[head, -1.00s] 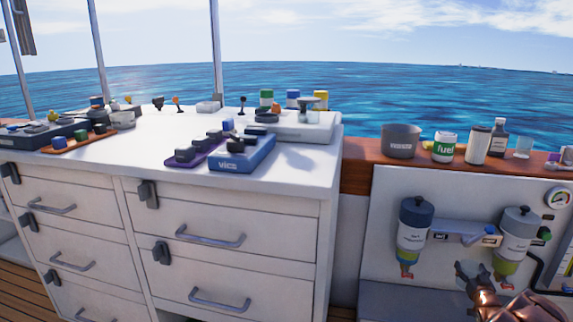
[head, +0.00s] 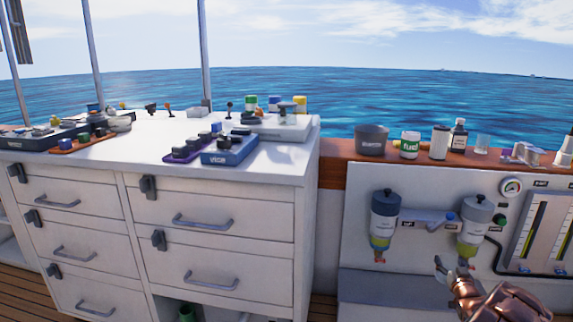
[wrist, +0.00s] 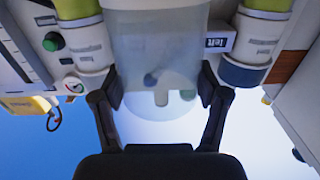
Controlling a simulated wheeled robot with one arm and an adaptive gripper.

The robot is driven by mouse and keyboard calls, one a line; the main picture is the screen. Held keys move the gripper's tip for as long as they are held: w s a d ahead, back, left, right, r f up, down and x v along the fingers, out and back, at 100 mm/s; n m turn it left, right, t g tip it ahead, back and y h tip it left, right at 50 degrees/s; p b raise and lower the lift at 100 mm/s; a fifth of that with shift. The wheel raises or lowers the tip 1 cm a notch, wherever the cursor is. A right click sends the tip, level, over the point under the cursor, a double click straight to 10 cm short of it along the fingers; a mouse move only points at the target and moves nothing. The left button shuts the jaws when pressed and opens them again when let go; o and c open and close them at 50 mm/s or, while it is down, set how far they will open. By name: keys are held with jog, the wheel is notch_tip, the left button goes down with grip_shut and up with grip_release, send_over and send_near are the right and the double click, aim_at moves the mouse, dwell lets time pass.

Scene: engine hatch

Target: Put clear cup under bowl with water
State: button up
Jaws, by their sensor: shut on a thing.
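My gripper (head: 452,272) is low at the right, just below and left of the right filter (head: 476,222). In the wrist view my gripper (wrist: 163,92) is shut on a clear cup (wrist: 150,50), a translucent pale cylinder between the fingers. I cannot make out this cup in my gripper in the head view. The right filter's bowl (head: 470,246) and the left filter's bowl (head: 381,241) look yellow-green; I cannot tell which holds water. The left filter (head: 384,215) hangs apart, further left. Both filters also show upside down in the wrist view.
A gauge (head: 511,187) is right of the filters. A white drawer cabinet (head: 225,215) stands left.

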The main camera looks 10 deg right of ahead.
jog(key=w+a+r+n+y+p, duration=0.15)
jog(key=w+a+r+p, duration=0.35)
jog(key=a+r, duration=0.55)
jog(key=w+a+r+n+y+p, duration=0.1)
jog(key=w+a+r+y+p, duration=0.15)
jog(key=a+r+p, duration=0.55)
jog(key=w+a+r+n+y+p, duration=0.1)
jog(key=w+a+r+p, duration=0.3)
jog(key=a+r, duration=0.8)
jog(key=s+a+r+p, duration=0.2)
jog(key=a+r+p, duration=0.4)
jog(key=r, duration=0.4)
jog(key=s+a+r+p, duration=0.2)
jog(key=a+r+p, duration=0.4)
jog(key=r, duration=0.4)
jog(key=s+a+r+y+p, duration=0.1)
jog(key=s+a+r+p, duration=0.2)
jog(key=a+r+p, duration=0.3)
notch_tip(320, 180, up, 4)
jog(key=shift+a+f+t, duration=0.1)
jog(key=shift+a+t, duration=0.3)
jog(key=shift+a, duration=0.35)
jog(key=shift+w+a, duration=0.1)
